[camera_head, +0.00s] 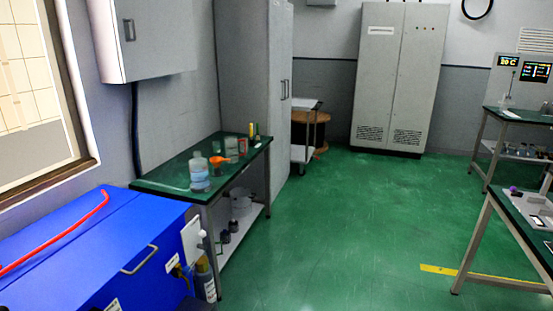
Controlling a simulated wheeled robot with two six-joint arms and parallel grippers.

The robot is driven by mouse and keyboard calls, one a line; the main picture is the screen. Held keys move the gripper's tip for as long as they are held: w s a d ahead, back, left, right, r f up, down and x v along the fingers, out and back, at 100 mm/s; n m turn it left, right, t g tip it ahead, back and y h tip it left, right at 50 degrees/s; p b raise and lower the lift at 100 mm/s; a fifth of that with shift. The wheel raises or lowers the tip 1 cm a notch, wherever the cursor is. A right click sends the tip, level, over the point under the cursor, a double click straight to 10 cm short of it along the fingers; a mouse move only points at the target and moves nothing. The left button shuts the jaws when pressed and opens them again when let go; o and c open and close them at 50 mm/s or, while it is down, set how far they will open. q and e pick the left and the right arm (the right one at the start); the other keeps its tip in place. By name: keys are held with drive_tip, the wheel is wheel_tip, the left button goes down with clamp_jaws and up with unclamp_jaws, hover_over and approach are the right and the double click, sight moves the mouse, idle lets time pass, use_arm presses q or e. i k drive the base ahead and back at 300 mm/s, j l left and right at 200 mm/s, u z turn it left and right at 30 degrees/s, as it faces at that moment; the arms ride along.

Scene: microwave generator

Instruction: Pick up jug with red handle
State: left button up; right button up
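Several small vessels stand on a green-topped table (176,177) at the left of the head view. A clear bottle or jug with bluish liquid (199,175) stands near the table's front. Beside it is an orange-red piece (218,160), which may be a handle or a separate item. Behind it stands a clear glass vessel (231,146) and a small container with red on it (243,147). Which of these is the jug with the red handle is too small to tell. Neither of my grippers is in view.
A blue cabinet (75,260) with a red bar stands front left, before the table. A tall grey cabinet (245,90) stands behind the table, a trolley (303,130) beyond it. Other tables (522,116) stand at right. The green floor (350,220) between is clear.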

sight(230, 143)
drive_tip(key=i+z, duration=0.25)
drive_tip(key=i, duration=1.45)
